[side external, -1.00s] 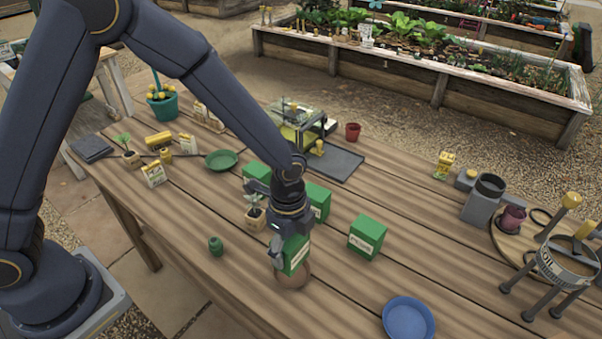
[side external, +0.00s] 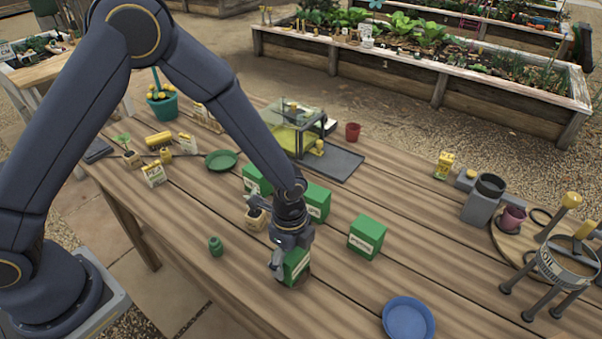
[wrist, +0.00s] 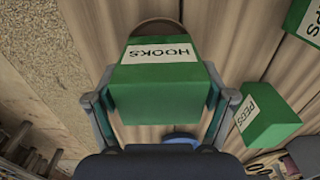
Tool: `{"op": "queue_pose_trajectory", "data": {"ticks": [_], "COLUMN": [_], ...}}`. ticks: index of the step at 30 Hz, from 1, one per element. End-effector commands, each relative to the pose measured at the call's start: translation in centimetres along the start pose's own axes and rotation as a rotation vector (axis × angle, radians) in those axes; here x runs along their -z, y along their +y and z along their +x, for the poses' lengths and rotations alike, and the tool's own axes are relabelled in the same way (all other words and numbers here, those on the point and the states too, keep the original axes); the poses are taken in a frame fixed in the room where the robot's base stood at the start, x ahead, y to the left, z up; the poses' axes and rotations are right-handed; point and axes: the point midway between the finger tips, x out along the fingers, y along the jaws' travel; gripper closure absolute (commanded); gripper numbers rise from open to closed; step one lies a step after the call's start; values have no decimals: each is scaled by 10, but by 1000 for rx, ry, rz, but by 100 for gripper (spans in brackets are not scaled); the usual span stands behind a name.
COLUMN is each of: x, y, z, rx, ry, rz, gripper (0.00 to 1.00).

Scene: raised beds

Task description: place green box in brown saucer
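My gripper (side external: 291,262) is shut on a green box (side external: 297,265) with a white label, which reads HOOKS in the wrist view (wrist: 158,85). The fingers lie along both sides of the box. The brown saucer (wrist: 155,27) shows as a curved rim beyond the box in the wrist view. In the side view the box is low at the saucer, hiding most of it. I cannot tell whether the box touches its bottom.
Another green box (side external: 367,238) stands to the right, with more green boxes (side external: 317,202) behind my gripper. A blue saucer (side external: 408,318) lies at front right, a small green jar (side external: 215,246) to the left.

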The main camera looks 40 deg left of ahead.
Motion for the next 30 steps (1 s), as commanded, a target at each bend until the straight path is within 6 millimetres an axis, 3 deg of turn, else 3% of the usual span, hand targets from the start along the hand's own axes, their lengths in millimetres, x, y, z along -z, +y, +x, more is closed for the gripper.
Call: {"op": "queue_pose_trajectory", "data": {"ticks": [3,16,30], "x": [0,0,0], "y": [0,0,-1], "z": [0,-9,-108], "rx": [0,1,4], "ry": [0,1,3], "rz": [0,-1,0], "gripper": [3,3,3]}}
